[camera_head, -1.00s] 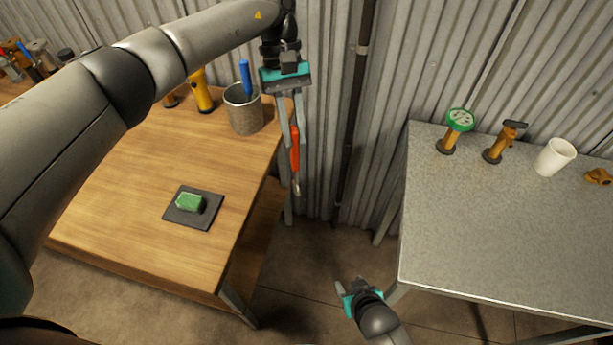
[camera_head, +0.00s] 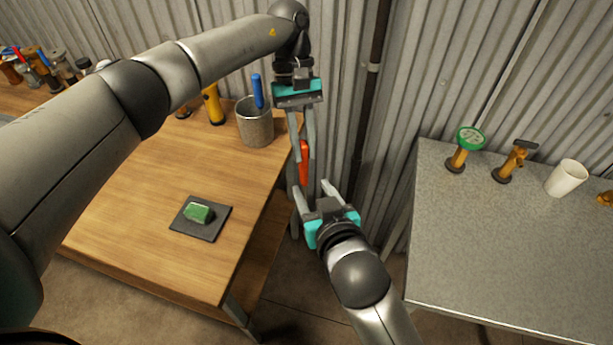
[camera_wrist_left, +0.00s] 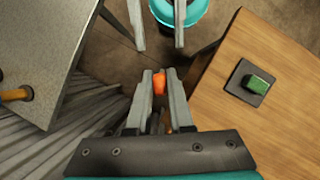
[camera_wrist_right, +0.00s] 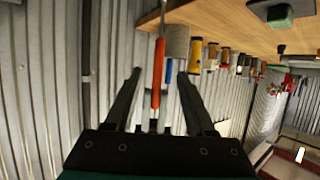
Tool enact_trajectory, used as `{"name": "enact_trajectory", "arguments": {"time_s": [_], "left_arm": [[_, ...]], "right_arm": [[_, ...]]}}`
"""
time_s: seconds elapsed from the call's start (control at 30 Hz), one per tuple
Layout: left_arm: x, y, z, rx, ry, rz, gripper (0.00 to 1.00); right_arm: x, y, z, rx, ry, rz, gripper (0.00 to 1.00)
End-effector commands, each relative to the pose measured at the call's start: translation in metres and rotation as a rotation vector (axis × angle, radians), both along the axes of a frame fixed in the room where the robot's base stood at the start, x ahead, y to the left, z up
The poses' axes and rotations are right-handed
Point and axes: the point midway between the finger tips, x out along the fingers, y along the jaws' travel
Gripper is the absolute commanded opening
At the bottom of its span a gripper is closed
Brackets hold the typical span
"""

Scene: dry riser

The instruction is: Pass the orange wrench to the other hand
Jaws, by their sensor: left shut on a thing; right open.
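The orange wrench (camera_head: 303,163) hangs upright in my left gripper (camera_head: 302,150), between the two tables. My left gripper is shut on it, and in the left wrist view its orange end (camera_wrist_left: 159,84) shows between the fingers. My right gripper (camera_head: 314,190) is open and empty, just below and in front of the wrench in the head view. In the right wrist view the orange handle (camera_wrist_right: 158,68) lines up between the open fingers, its metal end toward the top. Whether the fingers reach around it I cannot tell.
The wooden table (camera_head: 140,190) on the left bears a cup (camera_head: 255,124) with a blue-handled tool, and a green block (camera_head: 198,213) on a dark pad. The grey table (camera_head: 480,240) on the right bears a white cup (camera_head: 566,178) and yellow tools. A corrugated wall stands behind.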

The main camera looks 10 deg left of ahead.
Motion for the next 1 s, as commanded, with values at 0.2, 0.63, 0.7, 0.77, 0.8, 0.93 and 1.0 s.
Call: {"name": "enact_trajectory", "arguments": {"time_s": [0.2,0.63,0.7,0.77,0.8,0.93,1.0], "left_arm": [[0.000,0.000,0.000,-0.001,0.000,0.000,0.00],[0.000,0.000,0.001,-0.001,-0.001,-0.001,0.00],[0.000,0.000,0.001,-0.001,-0.001,-0.001,0.00],[0.000,0.000,0.001,-0.001,-0.001,-0.001,0.00],[0.000,0.000,0.001,-0.001,-0.001,-0.001,0.00],[0.000,0.000,0.001,-0.001,-0.001,-0.001,0.00],[0.000,0.000,0.001,-0.001,-0.001,-0.001,0.00]], "right_arm": [[0.024,0.013,-0.011,0.000,0.001,0.000,0.55],[0.070,0.037,-0.032,0.000,0.001,0.000,0.55],[0.076,0.040,-0.035,0.001,0.000,0.000,0.55],[0.080,0.042,-0.037,0.000,0.001,0.000,0.55],[0.082,0.043,-0.038,0.000,0.001,0.000,0.55],[0.088,0.046,-0.041,0.000,0.000,0.000,0.55],[0.089,0.047,-0.042,0.000,0.001,0.000,0.55]]}}
